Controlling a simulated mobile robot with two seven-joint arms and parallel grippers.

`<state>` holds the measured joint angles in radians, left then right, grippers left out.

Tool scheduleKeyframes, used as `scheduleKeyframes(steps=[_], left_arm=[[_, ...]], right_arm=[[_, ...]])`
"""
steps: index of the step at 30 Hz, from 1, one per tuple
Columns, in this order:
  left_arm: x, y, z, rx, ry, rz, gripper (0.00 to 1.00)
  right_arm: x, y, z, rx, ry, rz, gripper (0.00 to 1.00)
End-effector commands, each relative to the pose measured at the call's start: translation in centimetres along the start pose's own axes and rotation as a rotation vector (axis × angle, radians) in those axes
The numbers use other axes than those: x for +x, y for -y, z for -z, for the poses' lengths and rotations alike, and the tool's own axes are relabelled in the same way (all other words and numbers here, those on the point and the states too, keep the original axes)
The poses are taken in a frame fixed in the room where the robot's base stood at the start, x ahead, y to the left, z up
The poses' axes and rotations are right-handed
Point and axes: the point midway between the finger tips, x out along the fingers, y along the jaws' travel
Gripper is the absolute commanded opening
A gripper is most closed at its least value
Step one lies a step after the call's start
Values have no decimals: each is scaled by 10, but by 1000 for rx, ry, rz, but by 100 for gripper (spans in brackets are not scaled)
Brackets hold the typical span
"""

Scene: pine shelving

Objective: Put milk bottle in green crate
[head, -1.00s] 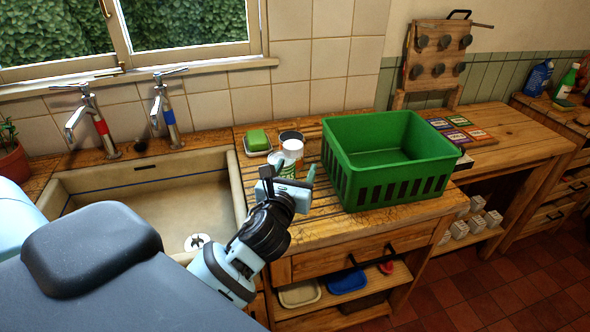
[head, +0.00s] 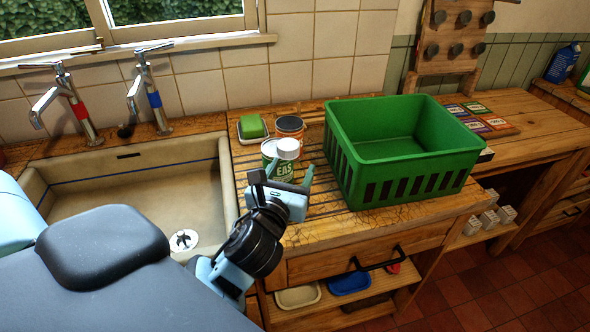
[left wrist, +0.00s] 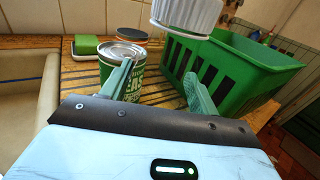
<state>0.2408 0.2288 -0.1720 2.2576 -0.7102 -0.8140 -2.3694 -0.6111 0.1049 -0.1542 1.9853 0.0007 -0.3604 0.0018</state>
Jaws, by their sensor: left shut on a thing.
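The milk bottle shows mainly as a white ridged cap (head: 288,148), seen just above my left gripper (head: 281,186). In the left wrist view the cap (left wrist: 187,14) is large at the top edge. The bottle's body is hard to make out between the fingers. My left gripper (left wrist: 160,88) is shut on the bottle, over the front of the slatted counter. The green crate (head: 402,180) stands open and upright to the right of it; its visible inside is empty. The crate also shows in the left wrist view (left wrist: 235,75). My right gripper is out of view.
A green-labelled tin (head: 269,157) stands just behind the gripper, with an orange tin (head: 290,126) behind it. A green sponge (head: 252,126) lies in a dish. The sink (head: 120,190) is to the left. Seed packets (head: 480,115) lie right of the crate.

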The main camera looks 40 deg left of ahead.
Motion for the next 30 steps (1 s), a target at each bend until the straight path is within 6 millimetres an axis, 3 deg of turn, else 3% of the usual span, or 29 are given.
scheduleKeyframes(steps=[11,12,17,28,30], left_arm=[[0,0,0,0,6,0,30],[0,0,1,-1,4,0,61],[0,0,0,-1,4,0,82],[0,0,-5,-2,5,0,82],[-8,0,-2,0,1,1,82]], right_arm=[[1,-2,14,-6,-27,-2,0],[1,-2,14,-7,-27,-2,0],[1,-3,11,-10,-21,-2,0],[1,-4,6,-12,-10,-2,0],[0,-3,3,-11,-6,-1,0]])
